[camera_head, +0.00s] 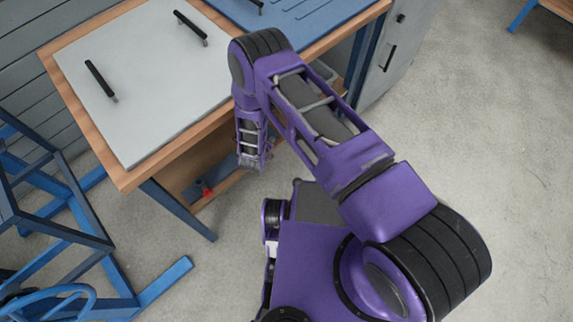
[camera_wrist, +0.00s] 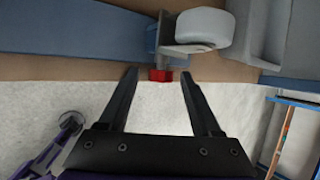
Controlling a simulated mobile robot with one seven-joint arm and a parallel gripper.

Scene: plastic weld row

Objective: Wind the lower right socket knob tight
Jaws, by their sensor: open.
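A small red knob (camera_wrist: 160,75) shows in the wrist view, below a grey metal bracket (camera_wrist: 165,38) with a pale rounded part (camera_wrist: 205,27) beside it. I take it as the socket knob, but its label is not visible. My gripper (camera_wrist: 159,80) is open, with one dark finger on each side of the knob's line. The knob lies near the fingertips, and I cannot tell whether they touch it. In the head view my gripper (camera_head: 251,165) is at the bench's front edge. A red part (camera_head: 206,188) shows under the bench; I cannot tell if it is the same knob.
The wooden bench (camera_head: 125,180) carries a light grey plate (camera_head: 140,75) with black handles and a blue panel (camera_head: 310,12). A blue leg (camera_head: 180,210) stands at its front corner. A blue metal frame (camera_head: 60,235) is at left.

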